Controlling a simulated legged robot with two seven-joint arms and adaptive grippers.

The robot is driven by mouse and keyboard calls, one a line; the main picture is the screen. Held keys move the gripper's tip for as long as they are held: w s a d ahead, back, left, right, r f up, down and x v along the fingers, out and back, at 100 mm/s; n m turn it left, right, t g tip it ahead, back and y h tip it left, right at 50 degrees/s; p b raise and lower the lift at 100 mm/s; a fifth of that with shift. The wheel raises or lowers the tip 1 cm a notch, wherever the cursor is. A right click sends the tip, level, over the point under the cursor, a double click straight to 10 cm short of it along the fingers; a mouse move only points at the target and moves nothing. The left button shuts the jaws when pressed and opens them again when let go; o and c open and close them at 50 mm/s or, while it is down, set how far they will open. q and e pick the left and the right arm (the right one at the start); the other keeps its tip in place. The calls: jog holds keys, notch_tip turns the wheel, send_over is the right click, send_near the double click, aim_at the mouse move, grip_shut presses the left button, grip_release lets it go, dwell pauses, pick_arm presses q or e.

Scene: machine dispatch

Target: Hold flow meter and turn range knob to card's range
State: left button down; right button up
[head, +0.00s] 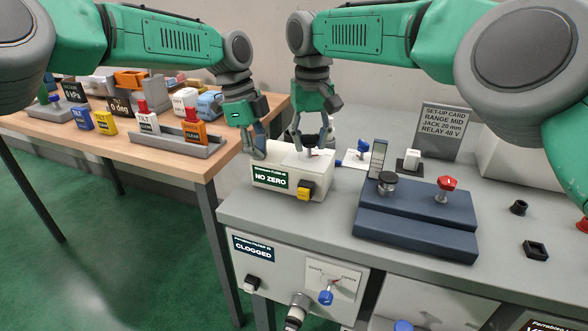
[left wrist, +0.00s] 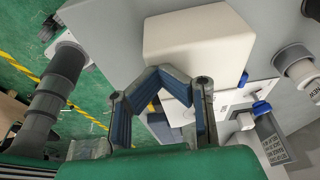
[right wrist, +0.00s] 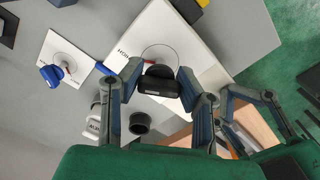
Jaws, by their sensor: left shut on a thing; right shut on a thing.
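The flow meter (head: 285,190) is a white box with a "NO ZERO" display and a yellow button, at the left end of the grey bench. My left gripper (head: 256,152) is against its left end, shut on it; the white casing (left wrist: 200,40) also fills the upper middle of the left wrist view. The black range knob (right wrist: 158,82) is on the meter's top face, between my right gripper's fingertips (right wrist: 158,78). A red mark and partly covered lettering show around it; I cannot tell its exact setting. The set-up card (head: 443,130) reads RANGE MID.
A blue fixture (head: 415,235) with a black and a red knob stands right of the meter. A white plate with a blue switch (right wrist: 52,72) lies beside the meter. A wooden table (head: 190,170) with several labelled blocks stands at left.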

pick_arm(q)
jog(key=shift+s+f, duration=0.1)
jog(key=shift+f, duration=0.15)
pick_arm(e)
jog(key=n, duration=0.4)
jog(key=shift+n, duration=0.3)
jog(key=shift+n, duration=0.4)
jog(key=n, duration=0.4)
jog(key=shift+w, duration=0.1)
jog(key=shift+n, duration=1.1)
jog(key=o, duration=1.1)
